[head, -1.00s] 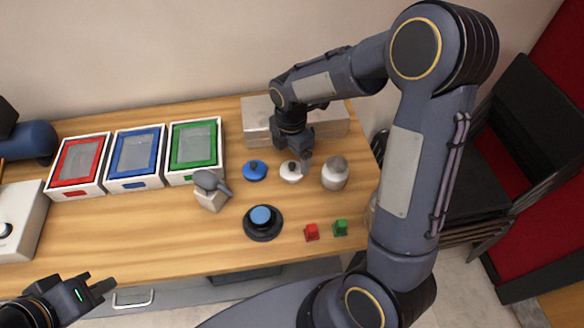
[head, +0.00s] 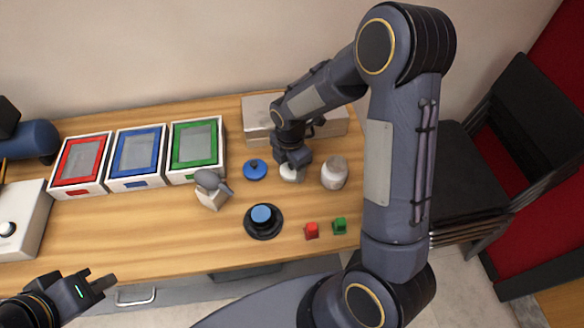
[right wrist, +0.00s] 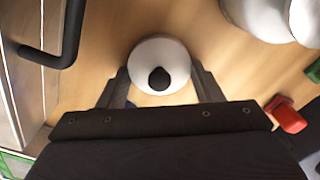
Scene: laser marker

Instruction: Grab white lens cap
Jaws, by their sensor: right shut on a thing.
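The white lens cap (head: 291,174) is a round white disc with a dark knob on the wooden table. In the head view my right gripper (head: 296,163) is down over it and partly hides it. In the right wrist view the white lens cap (right wrist: 159,53) sits between the two fingers of my right gripper (right wrist: 160,90), its dark knob facing the camera. The right gripper is shut on the cap, which looks to be still at table level. My left gripper (head: 97,284) is empty, fingers apart, in front of the table at the lower left.
A blue cap (head: 255,170) lies just left of the white one, and a white-grey jar (head: 334,173) stands just right. A metal box (head: 258,118) is behind. A black round base (head: 263,224) and red (head: 311,231) and green (head: 339,226) blocks are in front.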

